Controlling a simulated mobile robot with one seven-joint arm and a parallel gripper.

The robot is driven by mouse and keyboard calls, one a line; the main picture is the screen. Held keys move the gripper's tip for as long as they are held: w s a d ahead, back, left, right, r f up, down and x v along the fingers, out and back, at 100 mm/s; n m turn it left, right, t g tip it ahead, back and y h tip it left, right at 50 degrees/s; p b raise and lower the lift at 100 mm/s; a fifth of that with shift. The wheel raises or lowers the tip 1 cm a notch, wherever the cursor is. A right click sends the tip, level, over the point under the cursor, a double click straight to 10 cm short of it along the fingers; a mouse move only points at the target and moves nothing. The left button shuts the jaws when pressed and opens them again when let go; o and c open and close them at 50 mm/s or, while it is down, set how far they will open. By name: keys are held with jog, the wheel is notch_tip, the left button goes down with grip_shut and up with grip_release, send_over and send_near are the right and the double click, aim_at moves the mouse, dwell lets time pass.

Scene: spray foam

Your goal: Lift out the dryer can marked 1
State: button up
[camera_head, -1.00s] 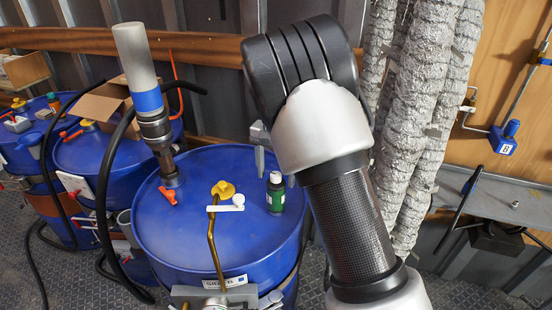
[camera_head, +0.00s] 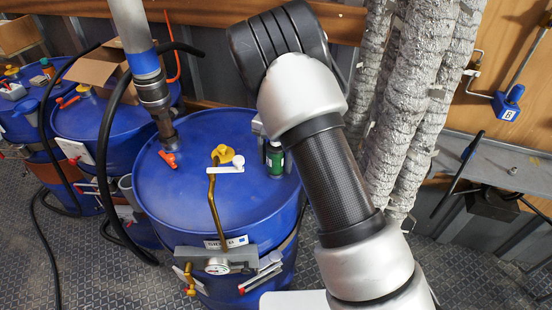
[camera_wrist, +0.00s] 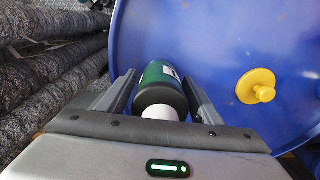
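A small dark green and black bottle with a white cap (camera_head: 274,158) stands on top of a blue drum (camera_head: 190,205), near the right rim. It also shows in the wrist view (camera_wrist: 160,88), cap toward me. I read no mark 1 on it. My gripper (camera_head: 268,145) is at the bottle, mostly hidden by my own arm in the head view. In the wrist view my gripper's fingers (camera_wrist: 160,92) are apart, one on each side of the bottle, with thin gaps. The drum lid fills the wrist view behind the bottle.
A yellow cap with a brass pipe (camera_head: 222,155) and a white lever stand left of the bottle. A grey upright pipe (camera_head: 140,40) rises farther left. Silver-wrapped pipes (camera_head: 415,120) stand close on the right. More blue drums and a cardboard box (camera_head: 95,70) are at left.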

jog(key=c, duration=1.1)
jog(key=shift+r+p, duration=2.55)
jog(key=shift+r, duration=1.45)
